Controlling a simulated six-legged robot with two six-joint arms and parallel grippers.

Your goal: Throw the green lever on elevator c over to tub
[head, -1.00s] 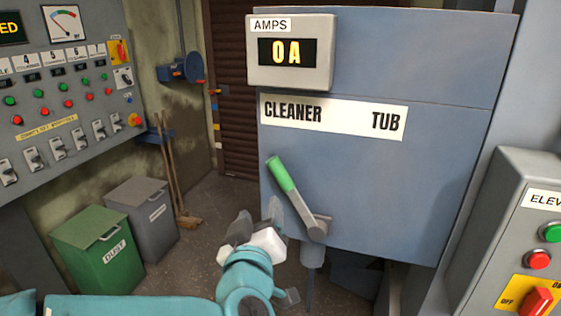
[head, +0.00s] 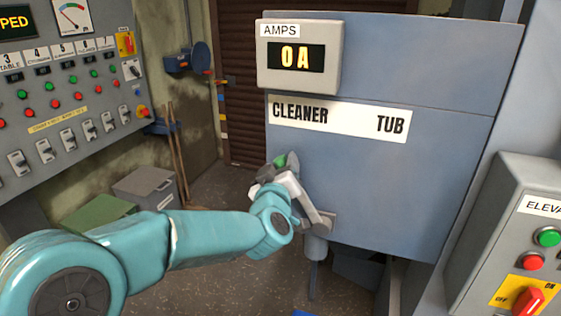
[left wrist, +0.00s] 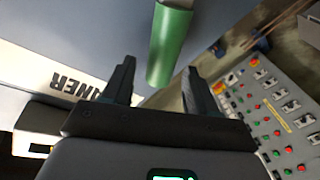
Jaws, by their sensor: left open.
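The green-handled lever (head: 281,161) is on the front of the blue-grey elevator housing (head: 430,190). It leans up and left, toward the word CLEANER on the label plate (head: 339,117); TUB is at the plate's right end. My left gripper (head: 277,172) is at the handle and hides much of it. In the left wrist view, the green handle (left wrist: 170,45) shows between and beyond the two spread fingers (left wrist: 159,68), and I see no grip on it. Whether a finger touches it I cannot tell. My right gripper is not in view.
An amps meter (head: 299,57) reading 0 A juts out above the plate. A control box (head: 515,215) with buttons stands at the right. A switch panel (head: 60,100) is on the left, with grey (head: 146,187) and green bins (head: 100,217) below it.

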